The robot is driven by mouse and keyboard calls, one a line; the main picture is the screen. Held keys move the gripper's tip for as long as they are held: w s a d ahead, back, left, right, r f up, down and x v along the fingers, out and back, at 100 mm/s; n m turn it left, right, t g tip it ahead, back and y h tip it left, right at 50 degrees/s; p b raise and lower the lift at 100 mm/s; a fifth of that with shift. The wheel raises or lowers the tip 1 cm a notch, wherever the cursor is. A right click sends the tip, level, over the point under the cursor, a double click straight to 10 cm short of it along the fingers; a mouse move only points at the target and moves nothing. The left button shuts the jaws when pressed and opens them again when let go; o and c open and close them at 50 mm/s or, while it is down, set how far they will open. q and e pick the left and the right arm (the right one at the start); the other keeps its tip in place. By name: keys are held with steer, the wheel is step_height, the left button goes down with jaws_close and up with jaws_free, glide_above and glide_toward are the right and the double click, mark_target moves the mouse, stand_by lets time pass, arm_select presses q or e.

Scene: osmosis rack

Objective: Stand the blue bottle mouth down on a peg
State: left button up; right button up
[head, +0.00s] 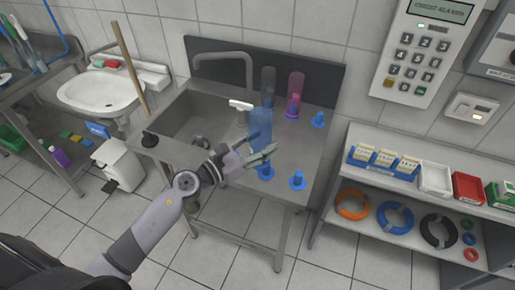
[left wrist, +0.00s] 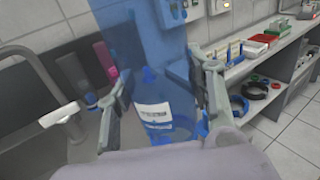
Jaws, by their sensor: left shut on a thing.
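The translucent blue bottle (head: 262,122) is held about upright above the front part of the steel sink unit's drainboard (head: 296,143). My left gripper (head: 262,155) is shut on it; in the left wrist view its fingers (left wrist: 160,105) stand on either side of the bottle (left wrist: 135,30), which has a white label. I cannot make out the bottle's mouth. A blue peg (head: 265,172) stands just below the bottle, apparently apart from it. Other blue pegs are at the front right (head: 298,181) and back right (head: 318,119). My right gripper is not in view.
A pink bottle (head: 296,90) and a dark grey bottle (head: 268,83) stand at the back of the drainboard. The faucet (head: 240,62) and sink basin (head: 205,118) lie to the left. A shelf unit (head: 430,190) with boxes and rings stands right.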

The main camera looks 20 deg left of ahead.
arm_select(q)
steer(key=w+f+b, duration=0.4)
steer(key=w+b, duration=0.1)
steer(key=w, duration=0.1)
steer(key=shift+f, duration=0.35)
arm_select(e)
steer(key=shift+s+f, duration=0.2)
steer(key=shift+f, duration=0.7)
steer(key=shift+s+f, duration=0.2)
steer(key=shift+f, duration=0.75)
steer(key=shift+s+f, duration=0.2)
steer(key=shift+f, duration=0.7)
arm_select(q)
steer(key=shift+d, duration=0.1)
steer(key=shift+s+f+b, duration=0.1)
steer(key=shift+f+b, duration=0.15)
steer(key=shift+b, duration=0.05)
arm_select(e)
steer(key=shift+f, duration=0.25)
arm_select(q)
steer(key=shift+f, duration=0.2)
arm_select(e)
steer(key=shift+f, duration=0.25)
arm_select(q)
steer(key=shift+f+b, duration=0.15)
steer(key=shift+b, duration=0.2)
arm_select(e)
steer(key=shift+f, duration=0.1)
